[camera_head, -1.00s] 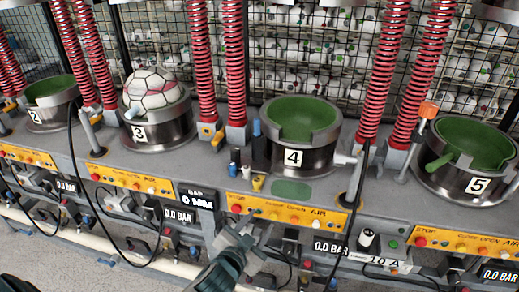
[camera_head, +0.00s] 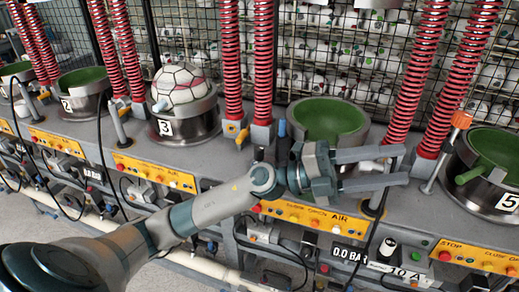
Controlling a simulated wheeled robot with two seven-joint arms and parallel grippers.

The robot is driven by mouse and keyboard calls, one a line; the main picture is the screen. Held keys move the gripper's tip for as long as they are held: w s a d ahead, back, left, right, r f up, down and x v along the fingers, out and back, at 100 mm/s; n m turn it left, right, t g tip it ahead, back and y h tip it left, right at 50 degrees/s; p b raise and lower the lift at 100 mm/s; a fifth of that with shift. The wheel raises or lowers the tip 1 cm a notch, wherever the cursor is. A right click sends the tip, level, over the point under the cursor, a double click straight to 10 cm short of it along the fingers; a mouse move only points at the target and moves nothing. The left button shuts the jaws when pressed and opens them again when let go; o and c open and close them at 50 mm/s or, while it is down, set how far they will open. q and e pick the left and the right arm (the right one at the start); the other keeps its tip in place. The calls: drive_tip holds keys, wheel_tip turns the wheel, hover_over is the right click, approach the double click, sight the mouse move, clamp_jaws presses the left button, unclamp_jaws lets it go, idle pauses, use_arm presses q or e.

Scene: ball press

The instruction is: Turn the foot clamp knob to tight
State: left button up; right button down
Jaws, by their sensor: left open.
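My left gripper (camera_head: 406,165) is open, its two fingers pointing right, in front of the green-lined press bowl (camera_head: 325,118). A pale stub (camera_head: 371,167) on that bowl's side shows between the fingers; I cannot tell whether they touch it. No knob is marked as the foot clamp knob. An orange-topped post (camera_head: 461,120) stands right of the gripper, by bowl 5 (camera_head: 491,150). A yellow knob (camera_head: 241,135) sits at a column foot left of the gripper. My gripper hides the bowl's number plate and the small parts beside it. My right gripper is not in view.
Red spring-covered columns (camera_head: 418,75) rise behind the bench. Bowl 3 (camera_head: 184,128) holds a white ball (camera_head: 181,84). Yellow button panels (camera_head: 310,217) line the front edge. A black cable (camera_head: 382,205) hangs just below the gripper. Wire mesh stands behind.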

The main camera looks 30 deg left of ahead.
use_arm(q)
drive_tip(key=w+a+f+m+g+y, duration=0.2)
drive_tip(key=a+f+m+y, duration=0.1)
drive_tip(key=a+f+y, duration=0.25)
drive_tip(key=w+a+f+m+g+y, duration=0.3)
drive_tip(key=a+f+y, duration=0.1)
drive_tip(key=a+y, duration=0.15)
drive_tip(key=w+a+r+n+y, duration=0.1)
drive_tip(key=a+y, duration=0.4)
drive_tip(key=a, duration=0.7)
drive_tip(key=w+a+r+n+t+y, duration=0.1)
drive_tip(key=a+r+n+y, duration=0.2)
drive_tip(key=a, duration=0.9)
drive_tip(key=r+y, duration=0.1)
drive_tip(key=y, duration=0.1)
drive_tip(key=shift+w+a+n+y, duration=0.3)
drive_tip(key=shift+a, duration=0.05)
